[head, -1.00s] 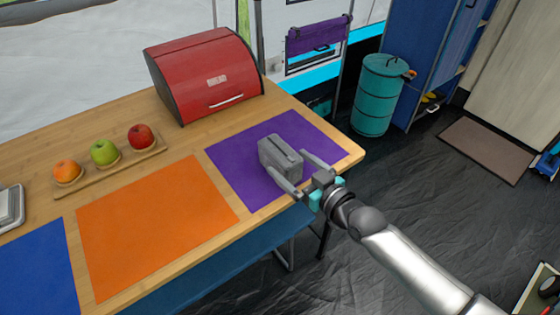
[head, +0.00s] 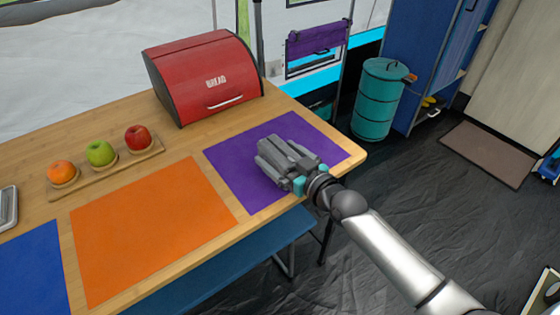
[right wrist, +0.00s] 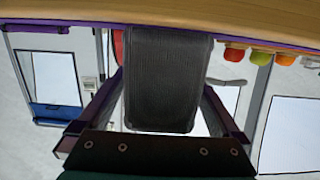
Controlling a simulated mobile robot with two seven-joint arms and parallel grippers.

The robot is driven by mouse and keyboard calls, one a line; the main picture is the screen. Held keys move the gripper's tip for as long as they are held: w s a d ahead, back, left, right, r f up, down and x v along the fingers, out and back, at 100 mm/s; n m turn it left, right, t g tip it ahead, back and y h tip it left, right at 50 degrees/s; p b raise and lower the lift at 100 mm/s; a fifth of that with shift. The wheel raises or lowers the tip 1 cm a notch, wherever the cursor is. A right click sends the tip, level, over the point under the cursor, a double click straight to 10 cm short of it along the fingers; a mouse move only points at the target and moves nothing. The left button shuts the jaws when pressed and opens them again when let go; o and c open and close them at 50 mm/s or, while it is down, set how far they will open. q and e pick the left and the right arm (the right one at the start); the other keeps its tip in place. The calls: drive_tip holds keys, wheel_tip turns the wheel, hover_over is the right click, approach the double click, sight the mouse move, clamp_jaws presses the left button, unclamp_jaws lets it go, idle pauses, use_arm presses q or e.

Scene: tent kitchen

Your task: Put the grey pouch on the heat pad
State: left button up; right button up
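The grey pouch (head: 283,150) stands on the purple mat (head: 230,160) at the right end of the table. My right gripper (head: 281,157) reaches over the mat with one finger along each side of the pouch. In the right wrist view the pouch (right wrist: 167,80) fills most of the room between the two fingers. Whether the fingers press on it or leave a small gap, I cannot tell. No thing in view is clearly marked as the heat pad. My left gripper is not in view.
An orange mat (head: 155,230) and a blue mat (head: 32,270) lie to the left. A red bread box (head: 203,75) stands at the back. A wooden tray (head: 120,166) holds three fruits. A grey device (head: 8,207) shows at the left edge.

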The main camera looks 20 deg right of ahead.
drive_tip(key=c, duration=1.4)
drive_tip(key=shift+c, duration=0.7)
drive_tip(key=shift+r, duration=0.15)
